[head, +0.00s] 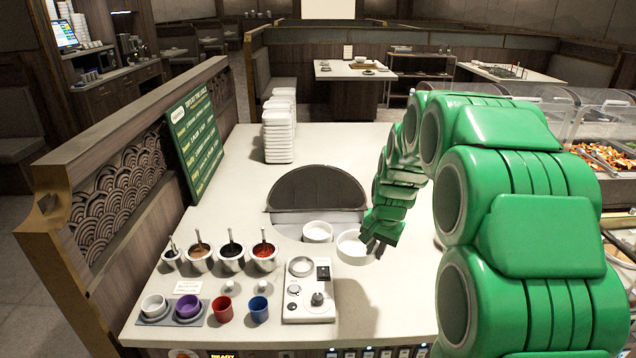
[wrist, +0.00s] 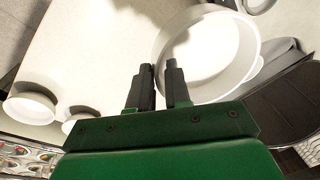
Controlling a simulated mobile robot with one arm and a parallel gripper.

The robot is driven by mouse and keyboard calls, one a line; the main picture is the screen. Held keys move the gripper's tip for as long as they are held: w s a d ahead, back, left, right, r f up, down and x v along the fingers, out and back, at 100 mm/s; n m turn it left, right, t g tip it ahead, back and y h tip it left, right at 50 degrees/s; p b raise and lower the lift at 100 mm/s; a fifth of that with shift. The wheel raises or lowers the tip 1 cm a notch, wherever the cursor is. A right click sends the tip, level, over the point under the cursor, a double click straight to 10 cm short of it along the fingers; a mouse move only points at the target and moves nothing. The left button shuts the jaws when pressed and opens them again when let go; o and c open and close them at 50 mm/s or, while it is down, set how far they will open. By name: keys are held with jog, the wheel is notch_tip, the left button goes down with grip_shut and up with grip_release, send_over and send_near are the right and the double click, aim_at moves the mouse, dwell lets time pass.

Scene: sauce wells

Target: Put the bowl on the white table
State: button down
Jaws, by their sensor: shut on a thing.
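A white round bowl (head: 350,243) is at the middle of the white counter (head: 335,160) in the head view, to the right of a second white bowl (head: 317,231). My gripper (head: 374,247) is at its right side. In the wrist view, the fingers of my gripper (wrist: 159,66) are shut on the rim of the large white bowl (wrist: 207,48), one finger on each side of its wall. The bowl looks upright and empty. I cannot tell whether it touches the counter or is slightly lifted.
A dark half-round lid (head: 316,189) lies behind the bowls. Sauce pots (head: 231,257), coloured cups (head: 222,310) and a control box (head: 309,290) stand at front left. Stacked white dishes (head: 279,130) stand farther back. A pale-topped table (head: 350,70) is in the background.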

jog(key=s+d+r, duration=0.2)
jog(key=s+d, duration=0.1)
jog(key=s, duration=1.4)
send_over(387, 298)
jog(key=s, duration=0.1)
jog(key=shift+d+f, duration=0.2)
jog(key=shift+f, duration=6.6)
jog(key=shift+f, duration=0.1)
jog(key=c, duration=1.1)
grip_release()
